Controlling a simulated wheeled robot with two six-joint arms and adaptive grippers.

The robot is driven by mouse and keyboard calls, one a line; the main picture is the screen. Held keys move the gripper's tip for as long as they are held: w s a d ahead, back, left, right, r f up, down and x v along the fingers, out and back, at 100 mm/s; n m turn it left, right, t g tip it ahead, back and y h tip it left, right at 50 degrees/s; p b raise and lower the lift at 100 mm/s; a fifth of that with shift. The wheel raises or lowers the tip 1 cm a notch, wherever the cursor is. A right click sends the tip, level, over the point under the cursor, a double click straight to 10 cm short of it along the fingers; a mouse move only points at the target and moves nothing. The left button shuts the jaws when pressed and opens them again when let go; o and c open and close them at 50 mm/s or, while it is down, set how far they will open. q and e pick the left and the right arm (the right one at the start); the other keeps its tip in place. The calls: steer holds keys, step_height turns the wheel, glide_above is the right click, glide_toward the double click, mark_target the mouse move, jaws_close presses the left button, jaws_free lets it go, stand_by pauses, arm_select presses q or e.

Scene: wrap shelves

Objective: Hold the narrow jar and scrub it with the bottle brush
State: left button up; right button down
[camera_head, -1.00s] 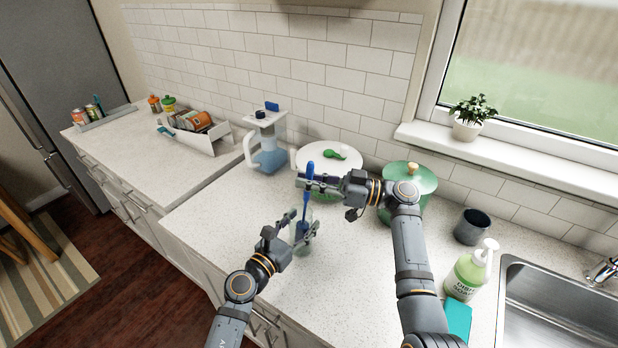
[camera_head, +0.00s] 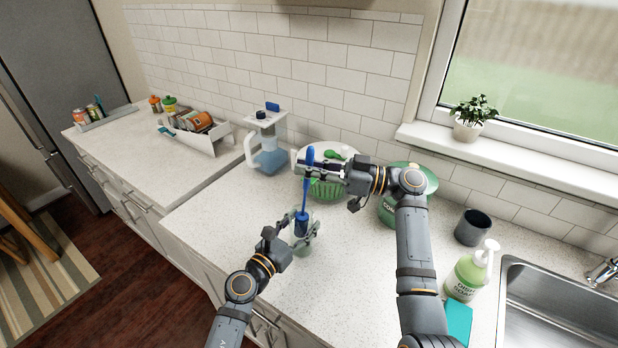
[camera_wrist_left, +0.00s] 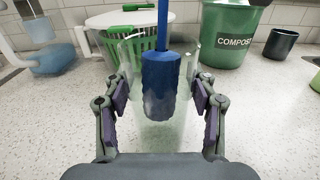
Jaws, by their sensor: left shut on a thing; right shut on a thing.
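The narrow jar is clear glass (camera_wrist_left: 178,125) and stands upright between the fingers of my left gripper (camera_wrist_left: 158,112), which is shut on it. In the head view my left gripper (camera_head: 300,230) is low on the counter's front part, around the jar. My right gripper (camera_head: 318,166) is shut on the handle of the blue bottle brush (camera_head: 309,158), above the jar. The brush hangs upright. Its blue head (camera_wrist_left: 161,85) is at the jar's mouth, with its lower part seen through the glass. The jar's base is partly hidden by my left gripper.
Behind stand a green and white salad spinner (camera_head: 326,190), a water filter pitcher (camera_head: 268,150) and a green compost bin (camera_head: 388,210). A dark cup (camera_head: 472,228), a soap bottle (camera_head: 468,275) and the sink (camera_head: 560,310) are at right. The front counter is clear.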

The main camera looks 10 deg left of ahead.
step_height(320, 180, up, 13)
steer(key=shift+f, duration=0.2)
stand_by(0.5)
stand_by(0.7)
arm_select(q)
steer(key=o, duration=1.4)
steer(key=shift+s, duration=0.1)
arm_select(e)
steer(key=shift+s, duration=0.1)
arm_select(q)
steer(key=v, duration=1.1)
steer(key=shift+s+a, duration=0.15)
steer(key=shift+s, duration=0.25)
